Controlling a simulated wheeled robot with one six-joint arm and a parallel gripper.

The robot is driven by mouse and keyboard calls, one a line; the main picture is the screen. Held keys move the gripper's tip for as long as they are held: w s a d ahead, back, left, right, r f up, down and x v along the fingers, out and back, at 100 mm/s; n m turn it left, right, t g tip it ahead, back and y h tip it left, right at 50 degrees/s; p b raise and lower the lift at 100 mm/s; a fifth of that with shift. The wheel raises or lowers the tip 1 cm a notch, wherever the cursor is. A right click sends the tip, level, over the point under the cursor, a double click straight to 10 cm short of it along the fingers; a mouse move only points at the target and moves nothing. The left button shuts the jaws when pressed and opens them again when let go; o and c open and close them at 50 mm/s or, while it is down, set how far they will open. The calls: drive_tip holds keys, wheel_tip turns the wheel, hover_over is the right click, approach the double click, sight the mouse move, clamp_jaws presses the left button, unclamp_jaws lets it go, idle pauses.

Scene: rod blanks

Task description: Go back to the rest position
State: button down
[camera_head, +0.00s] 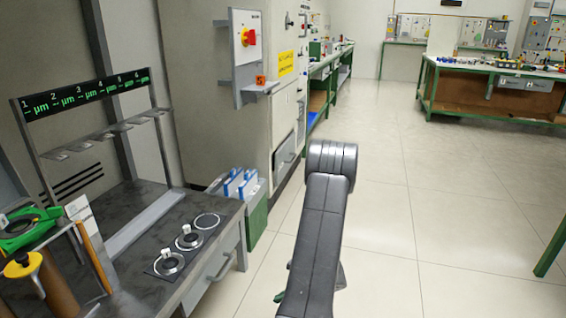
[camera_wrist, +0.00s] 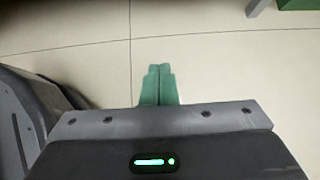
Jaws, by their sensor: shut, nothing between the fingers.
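My gripper (camera_wrist: 159,70) shows in the wrist view as two green fingers pressed together, with nothing between them. It points over bare pale floor tiles. In the head view my dark arm rises in the lower middle, right of the workbench. There the gripper itself is mostly hidden behind the arm; only small green bits show low beside it.
A grey workbench (camera_head: 130,215) with a display rack (camera_head: 85,95), round fixtures (camera_head: 187,240) and a green tape-like tool (camera_head: 25,228) stands at the left. A green bin (camera_head: 256,215) stands beside it. Green-framed benches (camera_head: 490,90) stand at the back.

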drive_tip(key=shift+s+d+r+p, duration=0.2)
drive_tip(key=shift+d+r, duration=0.1)
drive_tip(key=shift+d, duration=0.25)
drive_tip(key=shift+s+d+r+p, duration=0.15)
drive_tip(key=shift+d+r+p, duration=0.15)
drive_tip(key=shift+d, duration=0.3)
drive_tip(key=shift+s+d+r+p, duration=0.2)
drive_tip(key=shift+d+r, duration=0.1)
drive_tip(key=shift+d, duration=0.25)
